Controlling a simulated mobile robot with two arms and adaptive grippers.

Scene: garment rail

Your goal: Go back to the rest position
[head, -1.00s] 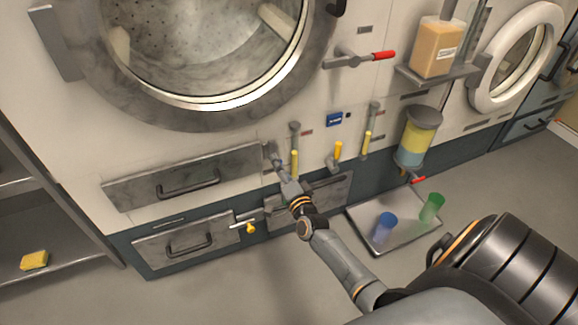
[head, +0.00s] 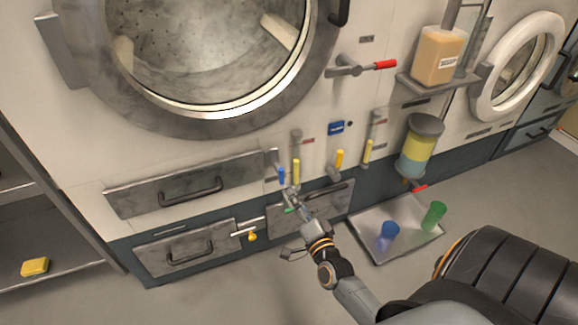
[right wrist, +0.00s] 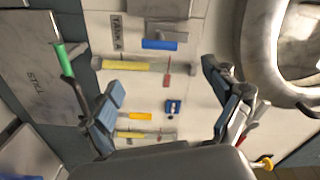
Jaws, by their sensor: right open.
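My right gripper (head: 289,222) is open and empty in the head view, low in front of the machine's panel. Its two spread fingers also show in the right wrist view (right wrist: 165,92), with nothing between them touched. A small blue handle (head: 281,176) is on the panel above it; it also shows in the right wrist view (right wrist: 165,44). A green handle (head: 290,210) lies close by the upper finger in the head view and shows left of the fingers in the wrist view (right wrist: 63,57). My left gripper is not in view.
Yellow sight tubes (head: 296,172) and a yellow tap (head: 339,159) stick out from the panel. A red-tipped lever (head: 384,65) is higher up. A metal tray (head: 408,243) with blue and green cups (head: 390,234) lies on the floor at right. Floor in front is clear.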

